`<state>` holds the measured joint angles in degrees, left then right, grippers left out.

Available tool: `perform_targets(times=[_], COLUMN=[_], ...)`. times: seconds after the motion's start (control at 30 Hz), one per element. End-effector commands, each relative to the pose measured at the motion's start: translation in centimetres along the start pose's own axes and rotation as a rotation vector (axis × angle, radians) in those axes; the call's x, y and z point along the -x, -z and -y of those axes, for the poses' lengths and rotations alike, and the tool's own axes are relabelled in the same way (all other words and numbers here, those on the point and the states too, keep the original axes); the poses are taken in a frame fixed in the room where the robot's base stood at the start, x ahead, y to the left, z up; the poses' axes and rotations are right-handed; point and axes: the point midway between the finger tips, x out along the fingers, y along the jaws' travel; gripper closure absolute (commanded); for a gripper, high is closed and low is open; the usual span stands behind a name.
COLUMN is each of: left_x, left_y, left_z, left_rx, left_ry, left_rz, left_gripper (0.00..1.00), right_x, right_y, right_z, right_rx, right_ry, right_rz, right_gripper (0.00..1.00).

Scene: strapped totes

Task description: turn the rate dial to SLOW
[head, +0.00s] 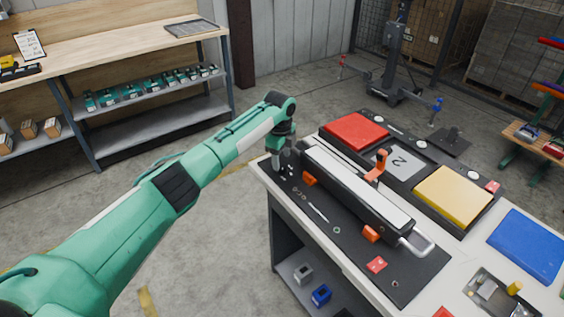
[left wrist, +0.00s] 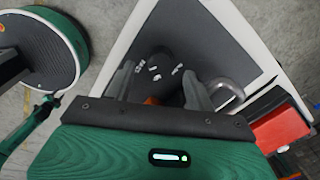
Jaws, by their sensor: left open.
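An orange part (left wrist: 151,100) shows low between the fingers. My right gripper is not in view.
A long device with a white top (head: 357,187) and orange clips lies beside the gripper. Red (head: 354,131), yellow (head: 452,195) and blue (head: 527,245) pads lie further right. A workbench (head: 110,45) stands behind left. The floor between is clear.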

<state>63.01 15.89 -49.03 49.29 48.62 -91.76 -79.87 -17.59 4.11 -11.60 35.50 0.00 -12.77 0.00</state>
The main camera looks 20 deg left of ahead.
Motion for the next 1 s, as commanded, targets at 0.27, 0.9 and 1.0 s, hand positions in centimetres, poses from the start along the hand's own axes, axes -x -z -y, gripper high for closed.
perform_targets(times=[0.27, 0.9, 1.0], left_x=[-3.1, -3.4, -3.4], left_y=[0.0, 0.0, 0.0], left_z=[0.0, 0.0, 0.0], left_rx=[0.001, 0.001, 0.006], left_ry=[-0.001, 0.0, 0.0], left_rz=[0.0, 0.0, 0.0], left_gripper=[0.45, 0.9, 0.9], right_x=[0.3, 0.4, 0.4], right_y=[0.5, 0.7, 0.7], right_z=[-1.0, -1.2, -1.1], right_rx=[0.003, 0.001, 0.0], right_ry=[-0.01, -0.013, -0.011], right_rz=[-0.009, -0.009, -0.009], right_gripper=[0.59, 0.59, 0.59])
